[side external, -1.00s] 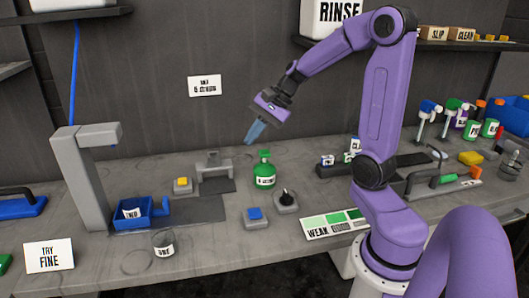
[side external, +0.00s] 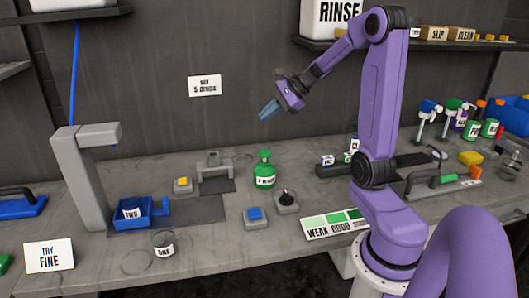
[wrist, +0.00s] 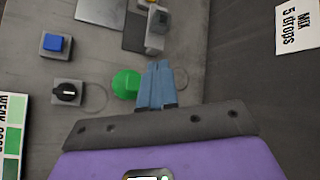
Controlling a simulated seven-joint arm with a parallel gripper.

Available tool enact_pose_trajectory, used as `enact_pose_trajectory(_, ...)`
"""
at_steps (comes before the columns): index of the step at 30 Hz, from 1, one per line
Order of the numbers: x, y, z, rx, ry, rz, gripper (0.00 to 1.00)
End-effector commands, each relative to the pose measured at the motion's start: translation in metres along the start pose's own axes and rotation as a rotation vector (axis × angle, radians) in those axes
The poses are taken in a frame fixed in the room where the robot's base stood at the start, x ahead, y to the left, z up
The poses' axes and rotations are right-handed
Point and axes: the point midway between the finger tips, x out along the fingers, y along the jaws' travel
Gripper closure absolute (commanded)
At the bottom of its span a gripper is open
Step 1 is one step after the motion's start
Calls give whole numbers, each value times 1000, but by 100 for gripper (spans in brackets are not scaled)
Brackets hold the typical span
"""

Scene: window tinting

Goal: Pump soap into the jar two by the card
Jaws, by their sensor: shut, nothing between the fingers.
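The green soap bottle (side external: 264,175) with its pump head stands upright on the bench. It also shows from above in the wrist view (wrist: 125,84). My gripper (side external: 268,110) is shut and empty, in the air above the bottle and apart from it; its blue fingers (wrist: 157,85) show in the wrist view. A label reading TWO (side external: 131,214) shows in the blue tray (side external: 154,222) under the grey stand; the jar itself is hard to make out. The clear jar labelled ONE (side external: 163,245) stands in front of the tray. The wall card (side external: 204,86) reads MIX 5 drops in the wrist view (wrist: 297,27).
A blue button (side external: 254,216), a black knob (side external: 287,198) and a yellow button (side external: 182,185) sit around the bottle. The grey stand (side external: 90,180) rises at left. A green shade card (side external: 336,222) lies near my base. Spray bottles stand at right.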

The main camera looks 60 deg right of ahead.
Motion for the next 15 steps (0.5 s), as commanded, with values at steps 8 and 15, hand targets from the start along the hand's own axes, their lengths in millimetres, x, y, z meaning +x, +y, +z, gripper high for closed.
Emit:
enact_pose_trajectory(8, 18, 14, -13, 3, -2, 5, 100)
enact_pose_trajectory(15, 40, 30, -28, 4, -1, 5, 100)
